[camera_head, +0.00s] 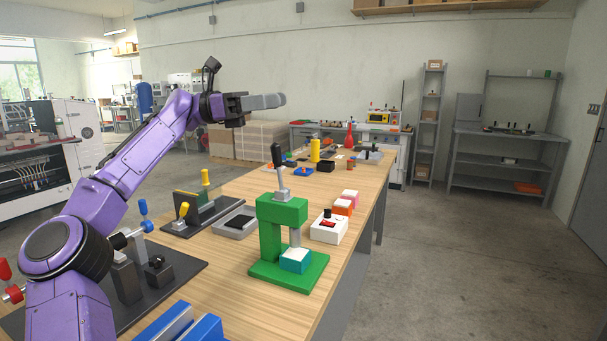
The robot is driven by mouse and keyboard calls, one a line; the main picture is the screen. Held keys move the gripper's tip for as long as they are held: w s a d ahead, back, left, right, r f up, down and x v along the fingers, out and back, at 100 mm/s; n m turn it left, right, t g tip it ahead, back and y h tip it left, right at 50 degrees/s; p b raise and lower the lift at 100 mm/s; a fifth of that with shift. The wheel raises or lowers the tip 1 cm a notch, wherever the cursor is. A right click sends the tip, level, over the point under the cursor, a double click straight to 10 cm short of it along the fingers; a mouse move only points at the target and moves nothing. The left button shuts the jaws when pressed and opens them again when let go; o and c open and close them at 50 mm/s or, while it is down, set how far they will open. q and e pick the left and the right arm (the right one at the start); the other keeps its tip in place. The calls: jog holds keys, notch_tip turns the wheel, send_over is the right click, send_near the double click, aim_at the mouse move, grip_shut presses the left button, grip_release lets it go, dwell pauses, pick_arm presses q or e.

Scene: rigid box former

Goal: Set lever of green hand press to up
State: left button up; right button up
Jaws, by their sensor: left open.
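The green hand press (282,215) stands on the wooden table in the middle of the view. Its lever (277,157) has a black grip on a grey rod and points nearly straight up from the top of the press. A grey ram hangs under the head, close to a teal block with a white top (295,260) on the press base; I cannot tell whether they touch. My left gripper (272,101) is open and empty, raised above and left of the lever, clear of it, with its fingers pointing right. My right gripper is out of view.
A blue part (182,325) lies at the front.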

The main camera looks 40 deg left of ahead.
pick_arm(q)
jog(key=shift+s+d+r, duration=0.2)
jog(key=shift+d, duration=0.15)
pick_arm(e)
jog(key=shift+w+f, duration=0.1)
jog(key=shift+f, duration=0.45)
